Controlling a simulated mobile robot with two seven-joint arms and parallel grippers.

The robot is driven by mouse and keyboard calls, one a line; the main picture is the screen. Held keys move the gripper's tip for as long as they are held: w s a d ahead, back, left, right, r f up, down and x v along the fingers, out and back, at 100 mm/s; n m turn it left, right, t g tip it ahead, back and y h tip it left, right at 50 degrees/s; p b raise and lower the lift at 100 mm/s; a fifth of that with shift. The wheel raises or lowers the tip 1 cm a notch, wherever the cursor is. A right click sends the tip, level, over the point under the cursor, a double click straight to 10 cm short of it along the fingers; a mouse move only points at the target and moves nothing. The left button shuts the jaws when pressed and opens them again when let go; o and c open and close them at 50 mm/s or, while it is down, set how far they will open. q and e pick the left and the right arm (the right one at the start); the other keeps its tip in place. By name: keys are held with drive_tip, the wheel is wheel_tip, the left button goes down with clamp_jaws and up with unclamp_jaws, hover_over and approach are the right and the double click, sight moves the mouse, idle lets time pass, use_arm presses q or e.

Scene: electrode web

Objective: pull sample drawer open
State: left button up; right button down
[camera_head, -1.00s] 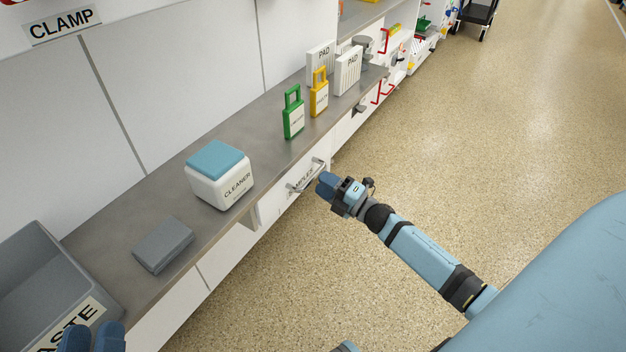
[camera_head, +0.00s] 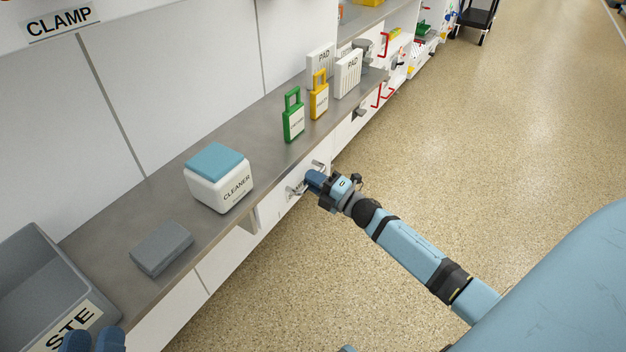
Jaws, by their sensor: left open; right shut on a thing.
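The sample drawer (camera_head: 269,211) is a white front under the grey counter, right of the cleaner box. My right gripper (camera_head: 308,181) comes from the right and is shut on the drawer handle. My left gripper (camera_head: 92,341) shows only its blue fingertips at the bottom left, apart and empty, in front of the waste bin.
On the counter (camera_head: 190,262) stand a grey waste bin (camera_head: 30,265), a grey block (camera_head: 161,248), a white cleaner box (camera_head: 220,185) with blue top, a green tag (camera_head: 293,118), a yellow tag (camera_head: 319,98) and two pads (camera_head: 347,75). The floor (camera_head: 480,150) beside is clear.

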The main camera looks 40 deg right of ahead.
use_arm(q)
wheel_tip(320, 180, down, 6)
drive_tip(key=a+g+y+p, duration=0.2)
drive_tip(key=y+p, duration=0.1)
drive_tip(key=p, duration=0.2)
drive_tip(key=shift+a+g, duration=0.3)
drive_tip(key=shift+g, duration=0.1)
use_arm(e)
drive_tip(key=r+v, duration=0.2)
drive_tip(key=v, duration=0.7)
drive_tip(key=r+v, duration=0.1)
drive_tip(key=v, duration=0.9)
drive_tip(key=shift+s+d+r, duration=0.2)
drive_tip(key=shift+s+r, duration=0.15)
drive_tip(key=shift+r, duration=0.05)
use_arm(q)
drive_tip(key=shift+f, duration=0.15)
use_arm(e)
drive_tip(key=c, duration=1.1)
unclamp_jaws()
drive_tip(key=shift+c, duration=0.2)
